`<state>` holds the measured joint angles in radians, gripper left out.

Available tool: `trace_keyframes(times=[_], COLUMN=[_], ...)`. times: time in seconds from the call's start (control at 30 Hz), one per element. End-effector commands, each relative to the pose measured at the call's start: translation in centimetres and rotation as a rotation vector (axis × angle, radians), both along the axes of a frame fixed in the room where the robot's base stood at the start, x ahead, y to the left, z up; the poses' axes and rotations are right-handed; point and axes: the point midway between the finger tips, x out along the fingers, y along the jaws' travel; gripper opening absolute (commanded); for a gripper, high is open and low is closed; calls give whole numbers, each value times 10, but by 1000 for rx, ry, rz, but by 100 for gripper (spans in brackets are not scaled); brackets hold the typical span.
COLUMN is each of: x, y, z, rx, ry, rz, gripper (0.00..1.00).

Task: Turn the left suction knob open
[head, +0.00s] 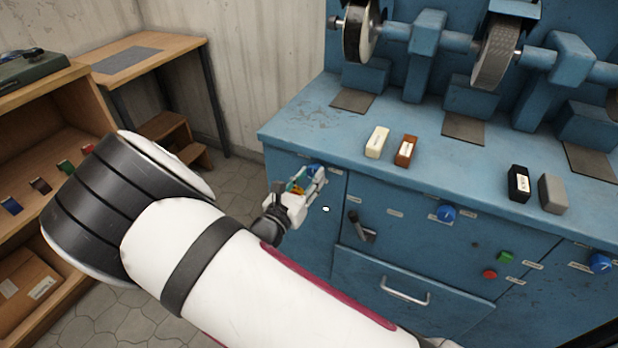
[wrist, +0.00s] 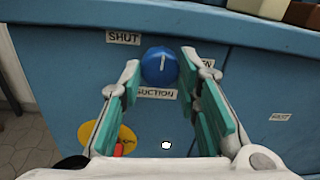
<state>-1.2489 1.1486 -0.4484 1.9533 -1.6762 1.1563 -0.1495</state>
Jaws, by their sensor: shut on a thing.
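The left suction knob (wrist: 160,66) is a round blue dial on the blue cabinet front, with a pale pointer line standing nearly upright. A "SHUT" label (wrist: 123,38) is at its upper left, a "SUCTION" label (wrist: 157,93) below it, and a label ending in "EN" at its right, partly hidden by a finger. My gripper (wrist: 160,72) has its two fingers on either side of the knob and is shut on it. In the head view my gripper (head: 317,173) is at the cabinet's left end, and only a little of the knob's blue shows behind it.
Two more blue knobs, a middle one (head: 445,213) and a right one (head: 600,262), are on the front. A lever (head: 362,228), a drawer handle (head: 405,292), and green (head: 506,257) and red (head: 489,274) buttons are there too. Blocks lie on the bench top (head: 310,115).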

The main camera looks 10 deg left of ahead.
Motion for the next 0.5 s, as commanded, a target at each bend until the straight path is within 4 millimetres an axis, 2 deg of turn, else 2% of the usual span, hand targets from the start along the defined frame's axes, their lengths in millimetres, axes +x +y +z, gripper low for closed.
trace_keyframes(times=[0.27, 0.5], x=[0, 0], y=[0, -1], z=[0, 0], rx=[159, 369], ry=[-58, -133], rz=[-1, -2], gripper=[2, 2])
